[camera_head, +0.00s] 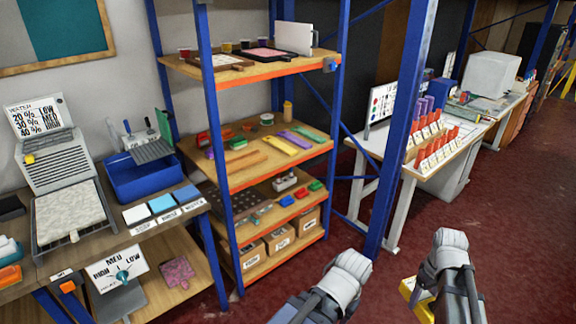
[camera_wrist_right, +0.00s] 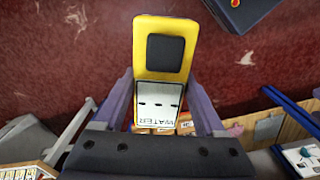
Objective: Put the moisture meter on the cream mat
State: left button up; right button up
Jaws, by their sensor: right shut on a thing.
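The moisture meter is a yellow-framed device with a dark pad and a pale panel marked WATER; it shows in the right wrist view (camera_wrist_right: 159,75) between the fingers of my right gripper (camera_wrist_right: 160,92). In the head view the meter (camera_head: 413,293) is a yellow bit at the bottom, mostly hidden by my right gripper (camera_head: 418,297), which is shut on it in the air above the floor. A cream, textured mat (camera_head: 68,212) lies on the left bench, far from the meter. My left arm shows at the bottom, but its gripper fingers do not.
White, light-blue and blue pads (camera_head: 161,203) lie on the left bench beside a blue bin (camera_head: 140,178). A blue-post rack (camera_head: 272,163) stands in the middle, and a white table (camera_head: 440,160) at right. The red floor (camera_head: 500,215) is clear at right.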

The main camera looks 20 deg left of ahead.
aim_at(68, 211)
jog(key=j+u, duration=0.15)
jog(key=u, duration=2.4)
jog(key=i+l, duration=0.1)
jog(key=i, duration=0.4)
jog(key=i+l, duration=0.1)
jog(key=i, duration=0.35)
